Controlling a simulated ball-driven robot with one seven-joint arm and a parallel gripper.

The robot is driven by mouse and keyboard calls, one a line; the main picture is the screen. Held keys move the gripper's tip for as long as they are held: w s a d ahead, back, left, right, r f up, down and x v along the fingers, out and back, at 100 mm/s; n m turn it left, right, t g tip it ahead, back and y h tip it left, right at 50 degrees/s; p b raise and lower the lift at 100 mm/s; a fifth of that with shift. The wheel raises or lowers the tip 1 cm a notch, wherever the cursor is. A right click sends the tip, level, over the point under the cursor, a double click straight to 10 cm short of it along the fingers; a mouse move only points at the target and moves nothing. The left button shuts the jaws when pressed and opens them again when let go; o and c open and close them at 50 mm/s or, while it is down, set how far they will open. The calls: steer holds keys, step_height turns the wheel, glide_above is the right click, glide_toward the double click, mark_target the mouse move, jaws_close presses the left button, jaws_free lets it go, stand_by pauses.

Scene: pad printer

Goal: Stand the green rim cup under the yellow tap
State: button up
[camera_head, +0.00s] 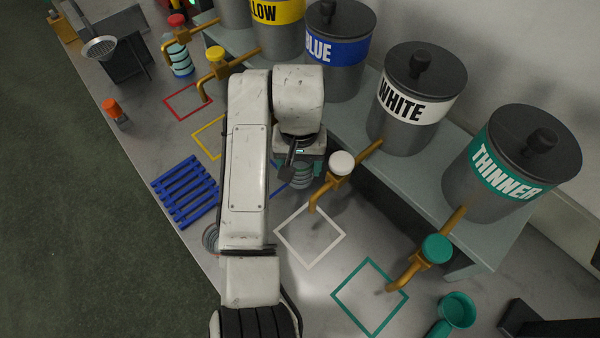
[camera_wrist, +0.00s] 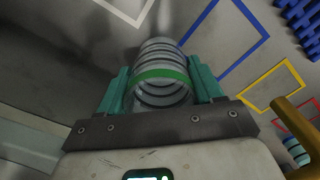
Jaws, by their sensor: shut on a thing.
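My gripper (camera_wrist: 162,88) is shut on a clear ribbed cup with a green band (camera_wrist: 160,74), its teal fingers on either side. In the head view the cup (camera_head: 301,180) shows only partly below my gripper (camera_head: 300,165), beside the blue square outline; I cannot tell if it touches the bench. The yellow tap (camera_head: 215,55) is at upper left, its spout over the bench. The yellow square outline (camera_head: 206,135) is partly hidden by my arm; it also shows in the wrist view (camera_wrist: 262,100).
Another ringed cup (camera_head: 180,62) stands near the red tap (camera_head: 176,20). The white tap (camera_head: 341,164) is right of my gripper. A blue rack (camera_head: 186,190) and an orange-topped bottle (camera_head: 113,110) are near the front edge. The red square (camera_head: 188,101) looks empty.

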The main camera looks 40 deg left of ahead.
mark_target(299, 174)
steer(key=shift+f, duration=2.1)
steer(key=shift+f, duration=0.15)
steer(key=o, duration=1)
steer(key=shift+o, duration=0.2)
